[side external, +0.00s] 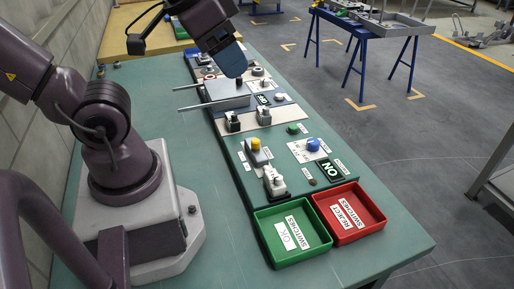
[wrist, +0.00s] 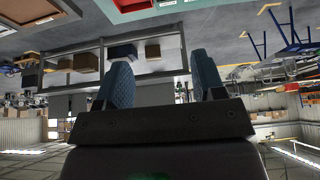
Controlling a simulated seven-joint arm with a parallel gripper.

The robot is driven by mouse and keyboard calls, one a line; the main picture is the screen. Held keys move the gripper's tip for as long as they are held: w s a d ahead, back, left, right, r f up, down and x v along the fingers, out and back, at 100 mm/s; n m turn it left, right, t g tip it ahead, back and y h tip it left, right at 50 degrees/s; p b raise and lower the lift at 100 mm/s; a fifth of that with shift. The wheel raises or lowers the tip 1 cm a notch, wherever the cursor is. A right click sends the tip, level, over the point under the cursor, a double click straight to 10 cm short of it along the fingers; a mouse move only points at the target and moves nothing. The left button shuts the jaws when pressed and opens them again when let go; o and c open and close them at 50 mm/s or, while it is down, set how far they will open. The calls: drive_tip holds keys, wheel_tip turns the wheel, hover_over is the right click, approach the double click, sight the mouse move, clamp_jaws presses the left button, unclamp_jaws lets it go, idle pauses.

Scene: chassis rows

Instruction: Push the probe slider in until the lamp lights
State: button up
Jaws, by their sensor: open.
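My gripper (side external: 239,76) is open, with blue fingers pointing down over the far part of the bench panel. In the wrist view my gripper (wrist: 163,72) shows two blue fingers apart with nothing between them. A grey block with two thin metal rods (side external: 226,94), which looks like the probe slider, sits on the panel just below the fingertips; the rods stick out to the left. I cannot tell whether the fingers touch it. A pale dome (side external: 281,97) right of the block may be the lamp; it looks unlit. The slider is not visible in the wrist view.
Nearer on the panel are a blue button (side external: 313,144), a yellow-topped switch (side external: 256,147), a white-topped switch (side external: 273,182) and a green button (side external: 293,128). A green tray (side external: 270,252) and a red tray (side external: 366,232) sit at the near end. Bare green bench (side external: 190,140) lies left of the panel.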

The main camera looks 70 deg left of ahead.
drive_tip(key=shift+c, duration=1.2)
drive_tip(key=n+g, duration=0.3)
drive_tip(key=g, duration=0.3)
approach(256, 140)
drive_tip(key=f, duration=0.9)
drive_tip(key=shift+s+f, duration=0.2)
drive_tip(key=shift+f, duration=0.2)
